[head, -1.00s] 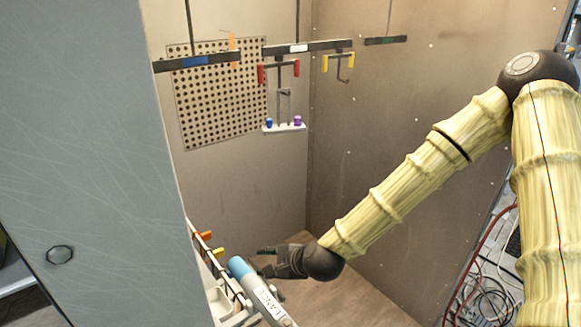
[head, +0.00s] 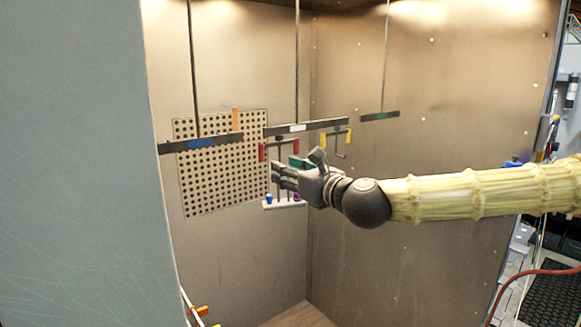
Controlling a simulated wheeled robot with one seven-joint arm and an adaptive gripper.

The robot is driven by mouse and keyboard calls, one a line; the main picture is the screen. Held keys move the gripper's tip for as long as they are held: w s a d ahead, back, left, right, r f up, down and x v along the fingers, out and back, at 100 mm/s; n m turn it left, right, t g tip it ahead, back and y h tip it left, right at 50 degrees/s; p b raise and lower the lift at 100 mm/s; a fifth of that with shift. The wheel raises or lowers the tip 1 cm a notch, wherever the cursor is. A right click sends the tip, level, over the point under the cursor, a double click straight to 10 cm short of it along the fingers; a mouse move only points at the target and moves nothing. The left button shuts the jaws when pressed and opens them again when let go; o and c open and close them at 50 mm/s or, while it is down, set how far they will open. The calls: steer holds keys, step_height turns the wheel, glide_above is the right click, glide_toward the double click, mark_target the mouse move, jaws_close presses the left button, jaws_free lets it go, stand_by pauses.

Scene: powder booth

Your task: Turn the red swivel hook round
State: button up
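The red swivel hook (head: 262,152) hangs below the middle dark bar, which has a white label. Its two red end pieces show, one at each side; its stem is partly hidden by my gripper. A small white rack (head: 284,206) hangs beneath it, with a blue piece (head: 269,198) and a purple piece (head: 297,197) on it. My gripper (head: 281,173) points left and overlaps the space just below the red ends and above the rack. I cannot tell whether it touches the hook, or how far its fingers are apart.
A yellow-ended hook (head: 323,137) hangs close by at the right of the same bar (head: 305,128). Bars with blue (head: 201,143) and green (head: 380,116) labels hang left and right. A perforated panel (head: 215,185) is behind. A grey panel (head: 75,160) fills the left foreground.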

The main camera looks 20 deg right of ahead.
mark_target(263, 156)
steer(key=x, duration=0.8)
steer(key=shift+w+r+b, duration=0.3)
steer(key=shift+w+a, duration=0.15)
steer(key=shift+w, duration=0.2)
steer(key=shift+w+r+b, duration=0.15)
steer(key=shift+w+b, duration=0.4)
steer(key=shift+w, duration=0.7)
steer(key=shift+s+a+r, duration=0.1)
steer(key=shift+s+a, duration=0.15)
steer(key=shift+a, duration=0.3)
steer(key=shift+c, duration=0.2)
steer(key=o, duration=0.3)
steer(key=shift+w+a, duration=0.1)
steer(key=shift+a, duration=0.3)
